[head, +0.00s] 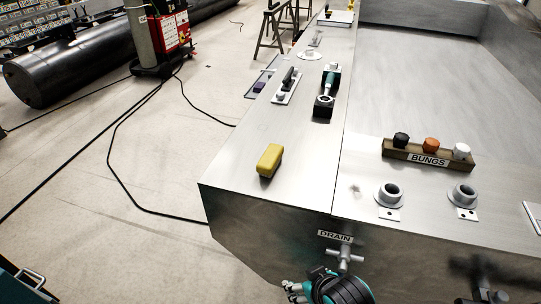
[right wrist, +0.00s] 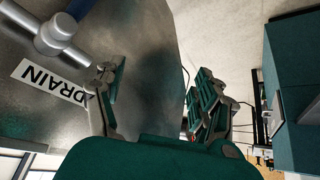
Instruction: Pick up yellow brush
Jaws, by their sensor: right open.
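A yellow block-shaped object (head: 269,160), which I take for the yellow brush, lies on the near left part of the metal top in the head view. Its bristles cannot be made out. My right gripper (head: 294,291) is at the bottom of the head view, below the top's near edge and apart from the brush. In the right wrist view my right gripper (right wrist: 155,88) has its fingers spread with nothing between them. The brush does not show in that view. My left gripper is not in view.
The metal float (head: 285,190) has a drain valve (head: 346,256) on its near face, close to my right gripper; the valve also shows in the wrist view (right wrist: 56,32). A bungs holder (head: 400,155), a teal-and-black tool (head: 328,88) and a dark-handled tool (head: 288,83) are on top. Cables cross the floor.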

